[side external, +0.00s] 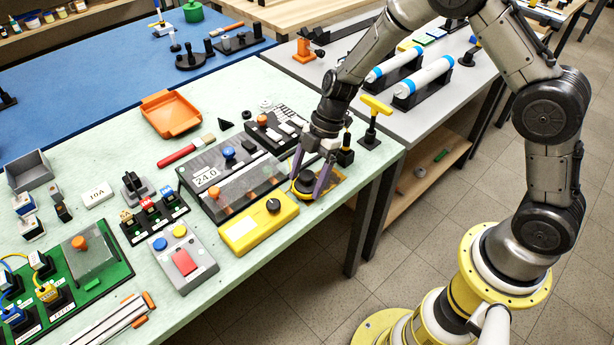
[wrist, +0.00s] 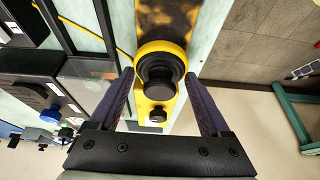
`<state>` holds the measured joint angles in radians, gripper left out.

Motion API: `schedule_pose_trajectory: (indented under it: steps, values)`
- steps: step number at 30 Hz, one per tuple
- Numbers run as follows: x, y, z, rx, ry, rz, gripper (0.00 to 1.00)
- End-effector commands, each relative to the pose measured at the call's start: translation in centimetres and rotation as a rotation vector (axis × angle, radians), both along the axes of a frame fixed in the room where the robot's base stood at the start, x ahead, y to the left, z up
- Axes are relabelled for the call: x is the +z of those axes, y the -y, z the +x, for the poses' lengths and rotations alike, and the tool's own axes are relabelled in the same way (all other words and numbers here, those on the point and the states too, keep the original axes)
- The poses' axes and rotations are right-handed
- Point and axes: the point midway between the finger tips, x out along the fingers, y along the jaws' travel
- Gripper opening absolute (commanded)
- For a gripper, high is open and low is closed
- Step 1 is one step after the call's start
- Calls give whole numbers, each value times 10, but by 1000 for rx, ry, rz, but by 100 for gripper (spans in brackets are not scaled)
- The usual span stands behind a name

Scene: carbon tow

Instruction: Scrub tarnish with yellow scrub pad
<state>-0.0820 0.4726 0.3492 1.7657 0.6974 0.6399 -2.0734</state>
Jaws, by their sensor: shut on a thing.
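The yellow scrub pad (wrist: 139,60) is a round disc with a black knob, between the two fingertips of my gripper (wrist: 160,76) in the wrist view. My gripper (side external: 312,180) is shut on it, and in the side view the fingers partly hide the pad (side external: 302,186). The pad is low, over or against the near end of a brassy plate (side external: 332,178) with dark tarnish. The tarnish (wrist: 165,18) shows as dark brown patches beyond the pad in the wrist view. Whether the pad touches the plate is hard to tell.
A yellow box with a black knob (side external: 258,222) stands close by on the left. A grey scale (side external: 215,170) and a clear-lidded case lie behind it. A black post (side external: 346,150) stands just behind the plate. The pale green table's right edge (side external: 375,170) is near.

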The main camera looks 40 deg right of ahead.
Motion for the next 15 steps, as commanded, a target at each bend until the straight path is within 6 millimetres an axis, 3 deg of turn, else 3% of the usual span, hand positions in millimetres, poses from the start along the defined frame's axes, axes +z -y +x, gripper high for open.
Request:
schedule_pose_trajectory:
  steps: [15]
  values:
    - [-7,0,0,-1,0,0,28]
